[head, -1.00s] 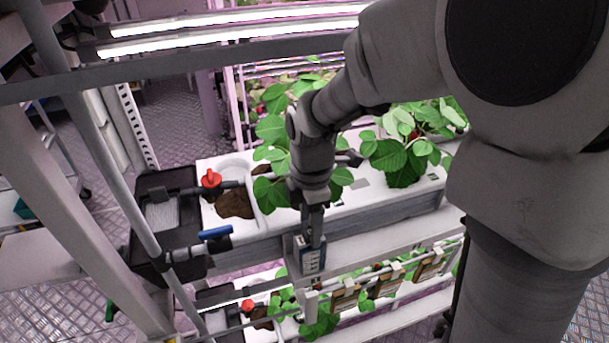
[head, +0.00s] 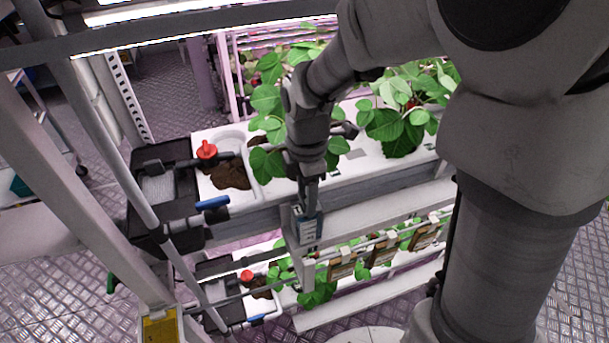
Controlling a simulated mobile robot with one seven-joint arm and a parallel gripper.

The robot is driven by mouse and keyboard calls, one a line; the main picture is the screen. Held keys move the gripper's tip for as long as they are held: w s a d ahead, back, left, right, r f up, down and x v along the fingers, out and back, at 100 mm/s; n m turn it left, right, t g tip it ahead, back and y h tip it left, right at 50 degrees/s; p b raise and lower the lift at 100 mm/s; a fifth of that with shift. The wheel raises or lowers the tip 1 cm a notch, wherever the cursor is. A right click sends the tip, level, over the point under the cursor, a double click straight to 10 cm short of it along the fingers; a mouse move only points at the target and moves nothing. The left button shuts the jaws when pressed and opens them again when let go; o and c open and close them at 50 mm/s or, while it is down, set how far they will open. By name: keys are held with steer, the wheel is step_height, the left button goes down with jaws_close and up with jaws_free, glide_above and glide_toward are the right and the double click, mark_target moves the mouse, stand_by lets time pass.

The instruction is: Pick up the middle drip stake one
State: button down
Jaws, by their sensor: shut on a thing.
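My gripper (head: 309,205) points down at the front edge of the upper white planting trough (head: 352,190). Its jaws are closed at a small blue-grey holder with a pale label (head: 307,229) on the rack's front. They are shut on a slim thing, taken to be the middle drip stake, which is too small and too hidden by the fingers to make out. I cannot tell whether it is still inside the holder. No other drip stake can be made out.
Leafy strawberry plants (head: 398,125) stand in the upper trough around my wrist. A red valve (head: 206,150) and a blue-handled valve (head: 213,203) are at the left end. Below, a lower trough (head: 345,306) has a rail with brown tags (head: 382,254). A grey post (head: 115,170) stands at left.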

steer(key=shift+r, duration=0.7)
step_height(320, 180, up, 3)
steer(key=shift+w+f, duration=0.1)
steer(key=shift+f, duration=0.05)
steer(key=s+d+r, duration=0.3)
steer(key=d+r, duration=0.4)
steer(key=d, duration=0.4)
steer(key=w+a+p, duration=0.1)
steer(key=a+p, duration=0.1)
steer(key=a, duration=0.1)
steer(key=w+a+f+p, duration=0.1)
steer(key=a+p, duration=0.1)
steer(key=a, duration=0.2)
steer(key=a+f+p, duration=0.1)
steer(key=a+p, duration=0.1)
steer(key=a, duration=0.1)
steer(key=shift+w+a+p, duration=0.35)
steer(key=shift+w+p, duration=0.05)
steer(key=shift+a+f, duration=0.2)
steer(key=shift+f, duration=0.1)
steer(key=shift+f+b, duration=2.2)
steer(key=shift+f, duration=0.35)
